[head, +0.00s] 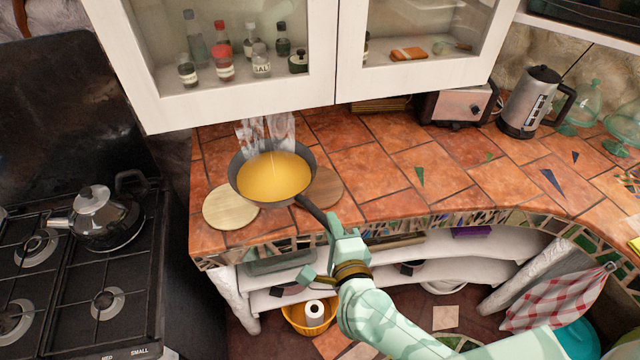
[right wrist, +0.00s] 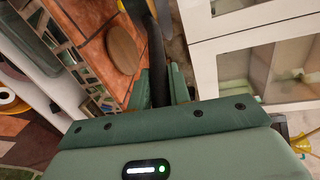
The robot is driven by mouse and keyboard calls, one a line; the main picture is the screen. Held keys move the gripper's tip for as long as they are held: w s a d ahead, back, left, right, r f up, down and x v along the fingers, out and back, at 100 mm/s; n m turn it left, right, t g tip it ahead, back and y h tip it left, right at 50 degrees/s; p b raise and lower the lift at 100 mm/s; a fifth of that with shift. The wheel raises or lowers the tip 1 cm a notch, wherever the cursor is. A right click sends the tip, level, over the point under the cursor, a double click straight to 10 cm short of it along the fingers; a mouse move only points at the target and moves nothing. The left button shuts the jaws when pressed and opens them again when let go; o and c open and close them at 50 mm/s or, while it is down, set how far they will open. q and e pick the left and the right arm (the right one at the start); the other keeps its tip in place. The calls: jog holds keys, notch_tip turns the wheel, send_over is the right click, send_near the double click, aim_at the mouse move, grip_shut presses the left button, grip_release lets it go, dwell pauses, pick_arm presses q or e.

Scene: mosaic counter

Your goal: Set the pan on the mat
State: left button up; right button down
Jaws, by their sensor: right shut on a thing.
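The dark pan (head: 234,172) with a yellow filling is over the tiled counter's left end. My right gripper (head: 331,232) is shut on the pan's handle (head: 312,208), which points down and right. The handle also shows as a dark bar in the right wrist view (right wrist: 157,75). A pale round wooden mat (head: 229,207) lies at the pan's lower left, and a browner round mat (head: 327,189) at its right. The pan overlaps both in the head view, and I cannot tell whether it touches either. The brown mat also shows in the right wrist view (right wrist: 123,50). My left gripper is out of view.
A white wall cabinet (head: 240,108) hangs close behind the pan. A clear, streaky object (head: 266,130) stands behind the pan. A stove with a kettle (head: 100,215) is at left. A toaster (head: 458,104) and an electric kettle (head: 533,100) stand at back right. The middle counter is clear.

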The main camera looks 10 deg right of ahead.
jog(key=w+d+f+b, duration=0.6)
jog(key=d+f+b, duration=0.1)
jog(key=d+f, duration=0.5)
jog(key=shift+w+f+b, duration=0.3)
jog(key=shift+w+b, duration=0.05)
jog(key=shift+w, duration=0.05)
jog(key=shift+f, duration=0.1)
jog(key=c, duration=1.3)
grip_release()
jog(key=shift+s+f, duration=0.15)
